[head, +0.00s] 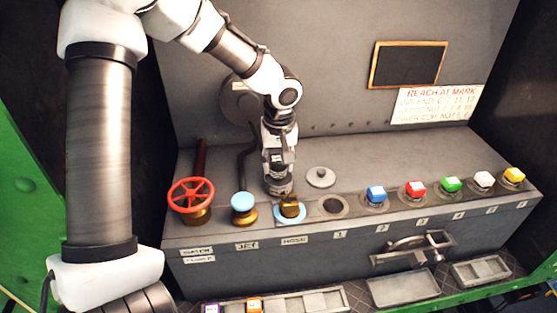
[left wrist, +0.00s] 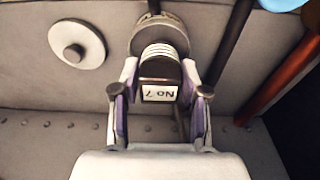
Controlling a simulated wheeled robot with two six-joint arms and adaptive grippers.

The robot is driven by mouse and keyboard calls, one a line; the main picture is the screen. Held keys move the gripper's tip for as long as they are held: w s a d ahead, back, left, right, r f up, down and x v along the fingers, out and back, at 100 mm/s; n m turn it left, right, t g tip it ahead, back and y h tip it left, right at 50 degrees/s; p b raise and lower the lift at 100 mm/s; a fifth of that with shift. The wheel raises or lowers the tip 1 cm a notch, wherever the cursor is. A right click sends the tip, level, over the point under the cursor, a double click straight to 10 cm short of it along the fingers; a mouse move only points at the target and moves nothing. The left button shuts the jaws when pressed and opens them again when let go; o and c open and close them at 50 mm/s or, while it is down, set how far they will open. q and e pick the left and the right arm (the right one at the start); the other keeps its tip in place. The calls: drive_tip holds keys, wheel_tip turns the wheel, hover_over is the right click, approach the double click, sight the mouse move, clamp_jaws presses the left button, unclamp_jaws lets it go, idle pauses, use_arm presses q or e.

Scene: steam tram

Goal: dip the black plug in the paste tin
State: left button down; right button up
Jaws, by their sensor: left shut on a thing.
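My left gripper (head: 279,165) points down over the grey console, its two fingers shut on the black plug (left wrist: 160,72). In the left wrist view the gripper (left wrist: 160,98) has a finger on each side of the plug, whose white label reads "No 7". The plug's pale ribbed end points at a round grey tin (left wrist: 141,37), which looks like the paste tin. The tin also shows under the gripper in the head view (head: 278,188). The plug's tip is hidden, so I cannot tell whether it is inside the tin or just above. My right gripper is not in view.
A round lid with a knob (head: 320,177) lies right of the tin. An empty socket (head: 333,205) is in front of it. Blue (head: 376,194), red, green, white and yellow plugs line the front. A red valve wheel (head: 191,195) and blue-topped knob (head: 243,201) stand left.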

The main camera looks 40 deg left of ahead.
sight(278, 157)
use_arm(q)
drive_tip(key=shift+w, duration=0.15)
drive_tip(key=shift+f+b, duration=0.55)
drive_tip(key=shift+b, duration=0.15)
idle(1.7)
wheel_tip(278, 157, up, 3)
drive_tip(key=shift+f+p, duration=0.1)
drive_tip(key=shift+p, duration=0.9)
wheel_tip(278, 157, up, 2)
drive_tip(key=shift+r+p, duration=0.15)
drive_tip(key=shift+p, duration=0.3)
drive_tip(key=shift+r, duration=1)
